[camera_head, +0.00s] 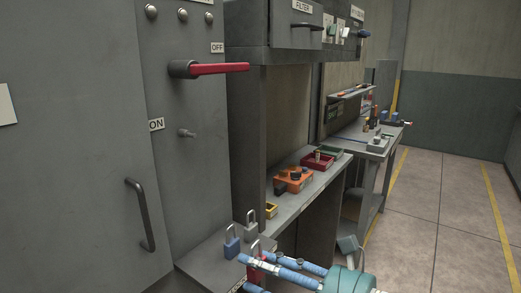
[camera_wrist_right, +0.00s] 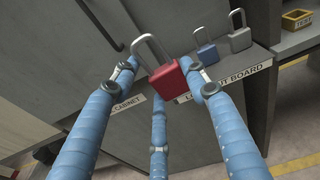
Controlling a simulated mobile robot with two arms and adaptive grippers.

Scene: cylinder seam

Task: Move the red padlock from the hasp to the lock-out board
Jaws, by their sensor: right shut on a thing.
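My right gripper (camera_head: 256,266) has blue fingers and is shut on the red padlock (camera_head: 254,251), low in the head view. In the right wrist view, the red padlock (camera_wrist_right: 168,80) is between the fingertips, its shackle up and tilted left. It covers part of the lock-out board's label (camera_wrist_right: 235,78). The lock-out board's grey ledge (camera_head: 203,262) carries a blue padlock (camera_head: 231,243) and a grey padlock (camera_head: 250,226). Whether the red padlock touches the ledge I cannot tell. A metal stud (camera_head: 187,133) on the cabinet is bare; I cannot tell whether it is the hasp. My left gripper is out of view.
The cabinet has a red lever (camera_head: 218,68) at OFF and a dark door handle (camera_head: 141,214). Beyond the ledge, a shelf holds a yellow bin (camera_head: 270,210), an orange box (camera_head: 293,180) and a red bin (camera_head: 318,163). The floor on the right is free.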

